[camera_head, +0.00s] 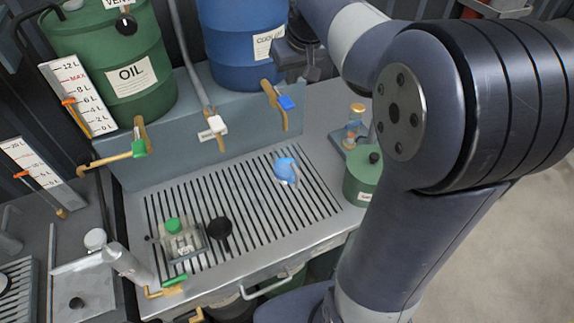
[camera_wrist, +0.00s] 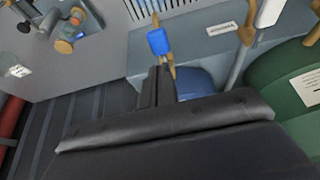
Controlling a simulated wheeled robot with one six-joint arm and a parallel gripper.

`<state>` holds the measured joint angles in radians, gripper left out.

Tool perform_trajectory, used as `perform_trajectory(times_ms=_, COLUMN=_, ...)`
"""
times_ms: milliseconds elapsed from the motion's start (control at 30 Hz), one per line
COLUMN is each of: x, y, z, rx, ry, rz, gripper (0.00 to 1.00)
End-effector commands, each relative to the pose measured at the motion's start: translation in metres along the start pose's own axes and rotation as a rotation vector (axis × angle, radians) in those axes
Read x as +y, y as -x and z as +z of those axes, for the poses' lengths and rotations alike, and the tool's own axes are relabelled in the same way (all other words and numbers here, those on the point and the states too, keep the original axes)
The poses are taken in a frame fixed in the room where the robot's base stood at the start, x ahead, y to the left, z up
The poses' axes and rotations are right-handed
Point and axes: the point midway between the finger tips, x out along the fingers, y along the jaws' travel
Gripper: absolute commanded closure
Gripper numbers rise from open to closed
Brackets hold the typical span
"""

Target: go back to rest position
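My gripper (camera_head: 300,62) is in the upper middle of the head view, in front of the lower right side of the blue coolant barrel (camera_head: 240,50) and above the blue-handled tap (camera_head: 285,102). My own arm fills the right side of that view and hides what is behind it. In the wrist view, the fingers of my gripper (camera_wrist: 158,82) lie close together with nothing visible between them. The blue tap handle (camera_wrist: 158,42) shows just beyond the fingertips there, and part of the blue barrel (camera_wrist: 195,84) shows beside them.
A green oil barrel (camera_head: 115,65) stands left of the blue one. The slotted drain tray (camera_head: 265,210) holds a green-capped container (camera_head: 182,238), a black knob (camera_head: 220,228) and a blue item (camera_head: 286,170). A green can (camera_head: 362,180) stands beside my arm. Open floor lies right.

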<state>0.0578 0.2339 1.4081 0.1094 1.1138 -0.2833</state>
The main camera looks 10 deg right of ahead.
Motion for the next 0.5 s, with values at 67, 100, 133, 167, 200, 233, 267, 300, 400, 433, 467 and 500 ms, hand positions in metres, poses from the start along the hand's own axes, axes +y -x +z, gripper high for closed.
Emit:
perform_trajectory(times_ms=67, x=0.0, y=-0.001, z=0.0, rx=0.0, ry=0.0, rz=0.0, gripper=1.0)
perform_trajectory(times_ms=100, x=0.0, y=-0.002, z=-0.001, rx=-0.001, ry=0.0, rz=0.0, gripper=1.0)
perform_trajectory(times_ms=133, x=0.0, y=-0.003, z=-0.001, rx=-0.001, ry=0.0, rz=0.0, gripper=1.0)
perform_trajectory(times_ms=167, x=0.0, y=-0.005, z=-0.001, rx=-0.001, ry=0.0, rz=0.0, gripper=1.0)
perform_trajectory(times_ms=200, x=0.0, y=-0.008, z=-0.002, rx=-0.001, ry=0.0, rz=0.0, gripper=1.0)
perform_trajectory(times_ms=233, x=0.0, y=-0.01, z=-0.002, rx=-0.002, ry=0.0, rz=-0.001, gripper=1.0)
perform_trajectory(times_ms=267, x=0.0, y=-0.013, z=-0.003, rx=-0.002, ry=0.0, rz=-0.001, gripper=1.0)
perform_trajectory(times_ms=300, x=0.0, y=-0.018, z=-0.004, rx=-0.003, ry=0.0, rz=-0.001, gripper=1.0)
perform_trajectory(times_ms=400, x=0.0, y=-0.033, z=-0.007, rx=-0.003, ry=0.0, rz=-0.001, gripper=1.0)
perform_trajectory(times_ms=433, x=0.0, y=-0.037, z=-0.008, rx=-0.003, ry=0.0, rz=-0.001, gripper=1.0)
perform_trajectory(times_ms=467, x=0.0, y=-0.043, z=-0.009, rx=-0.004, ry=0.0, rz=-0.001, gripper=1.0)
perform_trajectory(times_ms=500, x=0.0, y=-0.049, z=-0.01, rx=-0.003, ry=0.0, rz=-0.001, gripper=1.0)
